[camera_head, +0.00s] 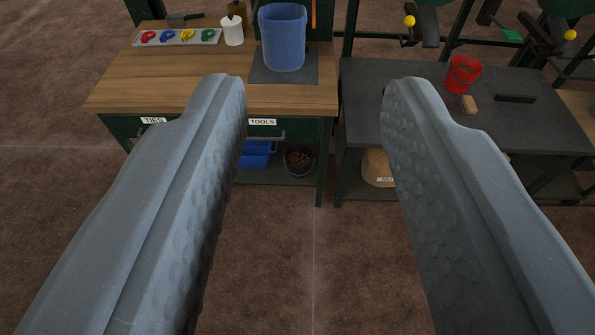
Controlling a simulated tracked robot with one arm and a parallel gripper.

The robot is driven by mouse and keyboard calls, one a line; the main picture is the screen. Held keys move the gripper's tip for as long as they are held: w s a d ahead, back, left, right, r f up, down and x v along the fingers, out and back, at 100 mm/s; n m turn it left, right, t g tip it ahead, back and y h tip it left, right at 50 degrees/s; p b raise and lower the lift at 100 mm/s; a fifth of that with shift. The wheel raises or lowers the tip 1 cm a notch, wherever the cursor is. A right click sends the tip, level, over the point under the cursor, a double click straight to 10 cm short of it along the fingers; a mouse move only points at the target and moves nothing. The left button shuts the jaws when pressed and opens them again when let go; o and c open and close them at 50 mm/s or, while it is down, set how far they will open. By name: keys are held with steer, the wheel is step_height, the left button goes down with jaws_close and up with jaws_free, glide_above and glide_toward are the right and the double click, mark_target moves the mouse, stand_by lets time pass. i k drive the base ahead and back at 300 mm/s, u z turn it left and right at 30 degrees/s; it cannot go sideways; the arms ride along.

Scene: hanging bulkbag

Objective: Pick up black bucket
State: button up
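My gripper (315,95) is open and empty, its two long grey fingers spread wide in the foreground. A small dark bucket (299,161) with brown contents stands on the lower shelf under the wooden bench, between the fingers in the picture and well beyond them. It is the only blackish bucket that I see. A blue bucket (284,38) stands upright on a dark mat on the bench top, and a red bucket (462,73) with brown contents stands on the dark table at right.
A blue bin (256,154) sits beside the dark bucket. The dark table (362,87) stands at right. The brown floor in front is clear.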

mark_target(299, 157)
steer(key=u, duration=0.3)
steer(key=i, duration=0.9)
steer(key=z, duration=0.3)
